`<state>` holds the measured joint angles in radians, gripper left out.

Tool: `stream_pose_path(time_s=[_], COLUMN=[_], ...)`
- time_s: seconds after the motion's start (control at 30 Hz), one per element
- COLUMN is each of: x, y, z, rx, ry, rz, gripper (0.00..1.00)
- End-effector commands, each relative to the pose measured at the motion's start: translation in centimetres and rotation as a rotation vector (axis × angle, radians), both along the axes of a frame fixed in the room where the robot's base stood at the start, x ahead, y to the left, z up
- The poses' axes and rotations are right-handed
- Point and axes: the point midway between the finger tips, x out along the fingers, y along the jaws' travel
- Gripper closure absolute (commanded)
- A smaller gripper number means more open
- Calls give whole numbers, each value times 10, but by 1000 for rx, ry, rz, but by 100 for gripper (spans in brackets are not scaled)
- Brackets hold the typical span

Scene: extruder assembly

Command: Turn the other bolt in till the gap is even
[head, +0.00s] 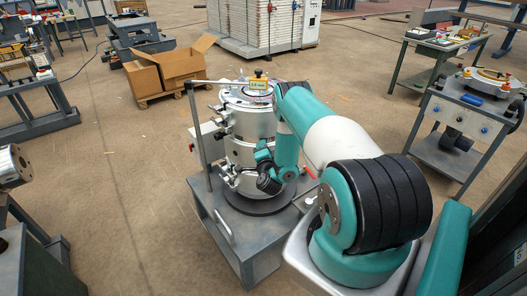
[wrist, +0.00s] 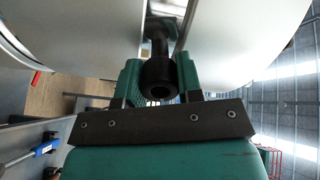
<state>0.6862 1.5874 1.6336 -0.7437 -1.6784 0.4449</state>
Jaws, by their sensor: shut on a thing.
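My gripper (wrist: 158,82) is shut on a black bolt (wrist: 160,72) with a round socket head, one green finger on each side. The bolt's dark shank runs up toward the gap between two smooth pale metal halves in the wrist view. How even this gap is I cannot tell. In the head view the extruder (head: 240,128), an upright silver cylinder with clamp bands, stands on a grey cart. The other bolt cannot be made out.
The grey cart (head: 236,229) has an upright post at its left. A tool cart (head: 468,120) stands at right, cardboard boxes (head: 180,66) behind.

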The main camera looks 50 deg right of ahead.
Motion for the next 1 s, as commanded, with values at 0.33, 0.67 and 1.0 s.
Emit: stream_pose_path(time_s=[0.33, 0.67, 1.0], x=[0, 0, 0], y=[0, 0, 0], z=[-1, -1, 0], rx=[178, 258, 270], ry=[-170, -247, -257], rz=[-1, -1, -1], gripper=[90, 90, 90])
